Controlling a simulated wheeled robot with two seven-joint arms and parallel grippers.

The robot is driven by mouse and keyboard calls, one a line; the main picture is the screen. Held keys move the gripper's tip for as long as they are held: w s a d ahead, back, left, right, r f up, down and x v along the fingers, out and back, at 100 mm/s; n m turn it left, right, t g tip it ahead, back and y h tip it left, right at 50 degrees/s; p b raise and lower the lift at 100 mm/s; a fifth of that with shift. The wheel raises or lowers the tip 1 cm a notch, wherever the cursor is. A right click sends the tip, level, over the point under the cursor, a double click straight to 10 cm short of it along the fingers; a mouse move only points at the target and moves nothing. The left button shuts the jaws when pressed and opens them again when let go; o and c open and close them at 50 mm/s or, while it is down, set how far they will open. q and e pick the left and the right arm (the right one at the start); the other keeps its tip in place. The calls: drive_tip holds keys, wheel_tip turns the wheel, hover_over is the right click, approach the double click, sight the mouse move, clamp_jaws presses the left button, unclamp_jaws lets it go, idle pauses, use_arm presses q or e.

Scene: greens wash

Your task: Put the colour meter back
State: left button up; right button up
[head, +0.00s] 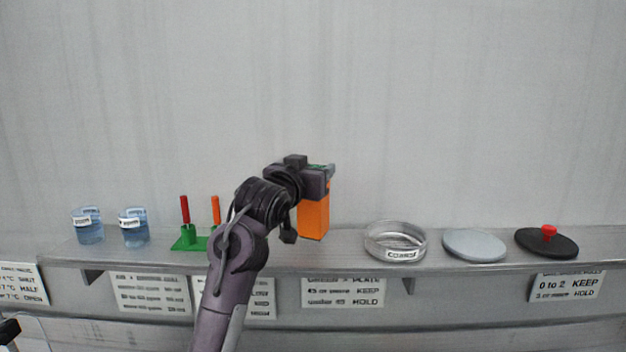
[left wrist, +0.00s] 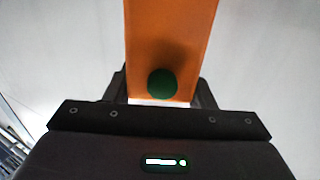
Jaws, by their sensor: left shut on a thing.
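The colour meter is an orange block (head: 313,218). In the head view it hangs upright below my left gripper (head: 318,178), at the shelf's middle. My left gripper is shut on its upper part. I cannot tell whether its lower end touches the shelf. In the left wrist view the orange block (left wrist: 170,45) runs up from between the fingers (left wrist: 162,95), with a dark green round spot on its face. My right gripper is not in view.
A grey shelf (head: 340,262) carries two blue jars (head: 89,228) (head: 134,231), a green stand (head: 187,240) with red and orange sticks, a glass dish (head: 395,241), a grey disc (head: 474,245) and a black lid (head: 546,244) with a red knob. Labels hang below.

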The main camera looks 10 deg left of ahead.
use_arm(q)
wheel_tip(320, 180, down, 3)
drive_tip(key=shift+f+p, duration=0.1)
drive_tip(key=shift+p, duration=0.3)
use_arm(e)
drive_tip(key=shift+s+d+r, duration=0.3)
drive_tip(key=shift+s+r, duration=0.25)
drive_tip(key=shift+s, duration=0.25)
